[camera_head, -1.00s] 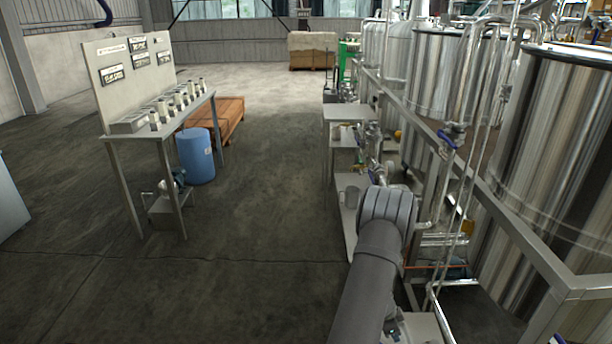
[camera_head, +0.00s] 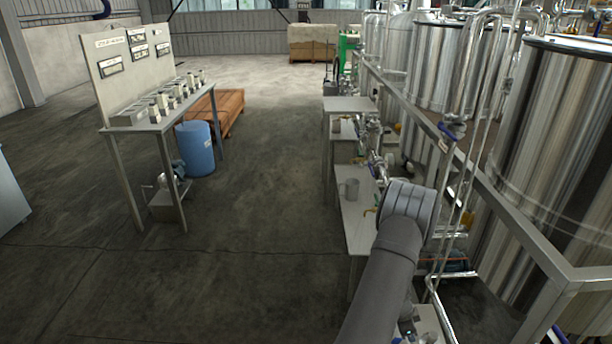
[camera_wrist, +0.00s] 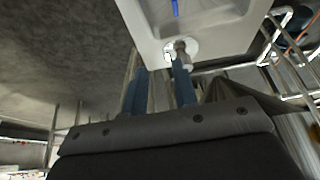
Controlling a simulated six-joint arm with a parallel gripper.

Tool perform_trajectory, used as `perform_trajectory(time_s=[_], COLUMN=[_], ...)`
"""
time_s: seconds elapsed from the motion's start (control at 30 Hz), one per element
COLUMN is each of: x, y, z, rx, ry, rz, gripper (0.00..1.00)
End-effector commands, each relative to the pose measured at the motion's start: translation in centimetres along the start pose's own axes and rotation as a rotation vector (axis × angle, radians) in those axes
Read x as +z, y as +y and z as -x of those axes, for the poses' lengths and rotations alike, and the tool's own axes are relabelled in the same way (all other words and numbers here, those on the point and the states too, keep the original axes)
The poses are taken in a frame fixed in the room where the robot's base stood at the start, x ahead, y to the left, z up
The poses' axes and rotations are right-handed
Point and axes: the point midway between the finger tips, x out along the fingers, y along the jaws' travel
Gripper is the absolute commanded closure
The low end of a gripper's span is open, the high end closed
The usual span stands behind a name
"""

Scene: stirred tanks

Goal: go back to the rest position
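My gripper (camera_wrist: 160,85) shows in the wrist view with two blue-grey fingers apart. It looks open, and I see nothing held between them. Beyond the fingertips is a pale bench top or basin (camera_wrist: 215,25) with a round fitting (camera_wrist: 182,46) and a blue handle (camera_wrist: 175,8). I cannot tell how far the fingertips are from it. In the head view my arm reaches forward at the lower right, and its links hide the gripper.
Steel tanks (camera_head: 565,140) and a frame rail (camera_head: 515,215) stand close on the right. A panel table (camera_head: 150,125) and blue drum (camera_head: 196,150) are at left. The middle floor is clear.

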Motion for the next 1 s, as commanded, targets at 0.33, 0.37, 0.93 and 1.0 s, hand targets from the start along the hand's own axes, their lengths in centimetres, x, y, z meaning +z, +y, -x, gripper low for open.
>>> perform_trajectory(time_s=[0.33,0.37,0.93,1.0], x=[-4.2,-4.5,-14.2,-15.4], y=[5.5,6.0,9.4,9.9], z=[2.3,2.5,4.6,4.9], rx=[-0.001,0.0,0.086,0.099], ry=[0.0,0.0,0.004,0.003], rz=[-0.003,-0.004,-0.212,-0.244], gripper=[0.74,0.74,0.74,0.74])
